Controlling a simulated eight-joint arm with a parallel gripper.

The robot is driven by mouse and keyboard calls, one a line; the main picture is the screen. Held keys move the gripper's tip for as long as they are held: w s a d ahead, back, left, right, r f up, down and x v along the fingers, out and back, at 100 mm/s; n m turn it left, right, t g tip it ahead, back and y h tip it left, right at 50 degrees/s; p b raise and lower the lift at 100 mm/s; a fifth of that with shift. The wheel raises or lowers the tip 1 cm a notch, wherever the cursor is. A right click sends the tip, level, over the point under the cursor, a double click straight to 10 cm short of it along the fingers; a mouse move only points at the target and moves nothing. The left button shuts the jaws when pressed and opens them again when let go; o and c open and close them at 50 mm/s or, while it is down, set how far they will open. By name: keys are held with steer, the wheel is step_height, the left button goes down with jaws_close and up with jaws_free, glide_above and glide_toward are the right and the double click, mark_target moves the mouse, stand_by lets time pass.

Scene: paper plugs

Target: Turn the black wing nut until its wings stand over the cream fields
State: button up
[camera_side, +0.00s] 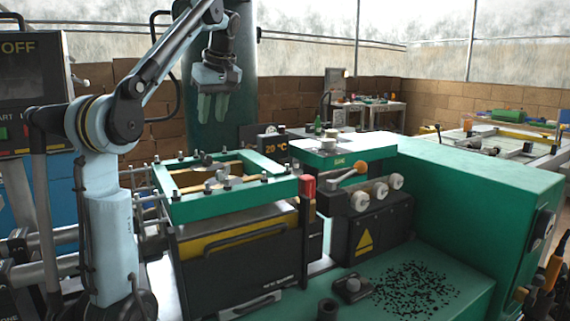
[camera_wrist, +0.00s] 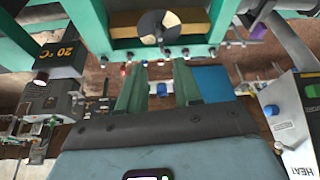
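A round disc (camera_wrist: 150,20) with pale and dark fields sits on a tan bar in the wrist view, above the fingertips in the picture. A small dark form at its middle looks like the black wing nut (camera_wrist: 159,30). Its wing angle against the cream fields is too small to read. In the side view I cannot tell it surely from the other small knobs on the green frame. My gripper (camera_side: 213,115) hangs above the far side of that frame, fingers down, apart and empty. Its two green fingers also show in the wrist view (camera_wrist: 160,68), with a clear gap between them.
The green frame (camera_side: 183,210) carries several small knobs along its rails. A green-topped unit with an orange lever (camera_side: 352,174) is to the right. The space around my fingers is free.

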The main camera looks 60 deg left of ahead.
mark_target(206, 158)
steer(key=x, duration=1.1)
steer(key=shift+f, duration=0.25)
jaws_close()
